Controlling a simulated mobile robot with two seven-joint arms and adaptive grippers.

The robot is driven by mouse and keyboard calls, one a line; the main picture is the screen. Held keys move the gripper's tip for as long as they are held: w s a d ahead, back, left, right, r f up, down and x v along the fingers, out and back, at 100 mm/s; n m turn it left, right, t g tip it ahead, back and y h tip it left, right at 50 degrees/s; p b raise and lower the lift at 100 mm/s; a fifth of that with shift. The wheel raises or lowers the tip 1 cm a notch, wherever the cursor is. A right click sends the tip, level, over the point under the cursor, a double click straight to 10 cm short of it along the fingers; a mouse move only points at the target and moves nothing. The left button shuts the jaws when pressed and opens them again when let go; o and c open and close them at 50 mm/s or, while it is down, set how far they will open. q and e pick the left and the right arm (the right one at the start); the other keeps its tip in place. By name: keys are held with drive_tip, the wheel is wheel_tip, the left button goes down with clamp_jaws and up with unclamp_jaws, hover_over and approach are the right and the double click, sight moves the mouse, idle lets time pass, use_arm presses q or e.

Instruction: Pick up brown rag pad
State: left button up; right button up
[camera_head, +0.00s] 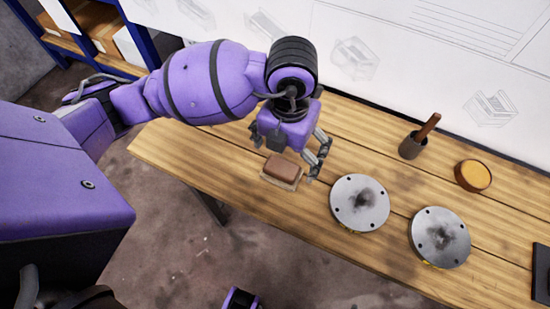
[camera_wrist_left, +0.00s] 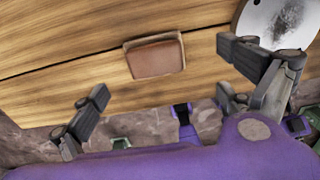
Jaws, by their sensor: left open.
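The brown rag pad (camera_head: 283,170) lies flat on the wooden table near its front edge, with a lighter layer under its brown top. My left gripper (camera_head: 290,158) is over the table right at the pad, its fingers spread. In the left wrist view the brown pad (camera_wrist_left: 156,57) sits on the planks beyond the gap between the two open fingers (camera_wrist_left: 165,85), and nothing is between the fingers. The pad is not gripped. My right gripper does not show clearly in either view.
Two grey metal discs with dark smudges, one nearer (camera_head: 359,203) and one farther right (camera_head: 440,237), lie right of the pad. Behind them stand a dark cup with a wooden handle (camera_head: 412,145) and a round amber-topped tin (camera_head: 473,176). The table's left end (camera_head: 175,150) is clear.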

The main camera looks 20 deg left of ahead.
sight(280, 170)
use_arm(q)
drive_tip(key=shift+w+a+f, duration=0.1)
drive_tip(key=shift+w+f, duration=0.05)
drive_tip(key=shift+f, duration=0.2)
drive_tip(key=f, duration=0.4)
drive_tip(key=s+f, duration=0.1)
drive_tip(key=f, duration=0.1)
drive_tip(key=shift+a+f, duration=0.15)
drive_tip(key=shift+a, duration=0.2)
drive_tip(key=shift+w+f, duration=0.1)
drive_tip(key=shift+f, duration=0.15)
drive_tip(key=c, duration=1.3)
drive_tip(key=shift+c, duration=1.4)
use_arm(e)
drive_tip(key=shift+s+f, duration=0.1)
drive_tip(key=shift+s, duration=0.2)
use_arm(q)
drive_tip(key=shift+s+f, duration=0.1)
drive_tip(key=shift+s, duration=0.1)
